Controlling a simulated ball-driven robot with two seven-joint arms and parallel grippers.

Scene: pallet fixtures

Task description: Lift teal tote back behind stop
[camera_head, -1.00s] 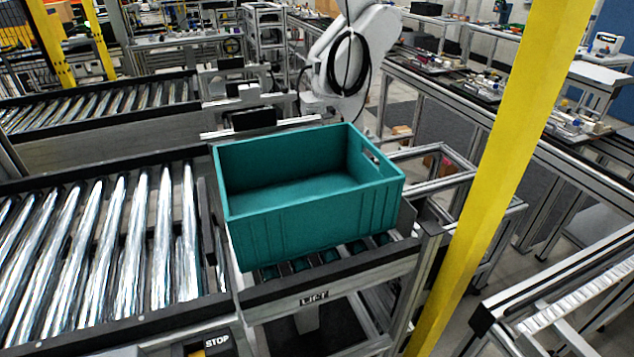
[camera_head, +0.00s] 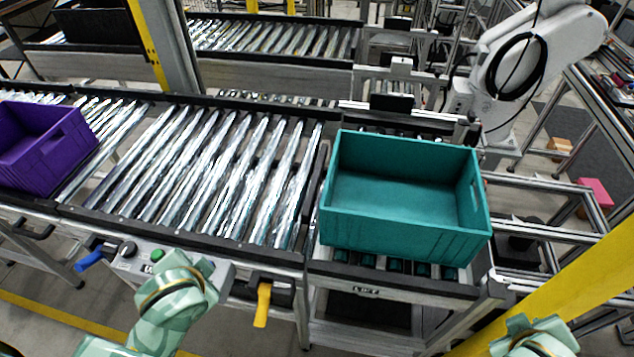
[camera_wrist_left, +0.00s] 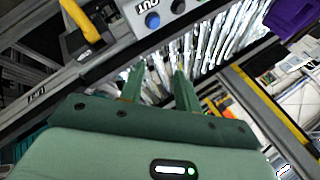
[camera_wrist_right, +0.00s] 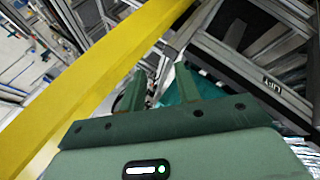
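The teal tote (camera_head: 405,232) is an empty open box on the short roller section right of the main conveyor in the head view. It sits upright, slightly skewed. Part of it shows behind the fingers in the right wrist view (camera_wrist_right: 178,88). I cannot clearly single out the stop; the tote's left wall is close to the gap between the roller sections. My left gripper (camera_wrist_left: 157,88) is open and empty, with conveyor rollers beyond its fingers. My right gripper (camera_wrist_right: 157,88) is open and empty, near the yellow post. Both grippers are apart from the tote.
The roller conveyor (camera_head: 205,170) left of the tote is bare. A purple tote (camera_head: 45,150) stands at its far left. A yellow handle (camera_head: 262,305) and a control box (camera_head: 150,258) are at the front edge. A yellow post (camera_head: 570,290) slants at the right; a white robot arm (camera_head: 530,60) stands behind.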

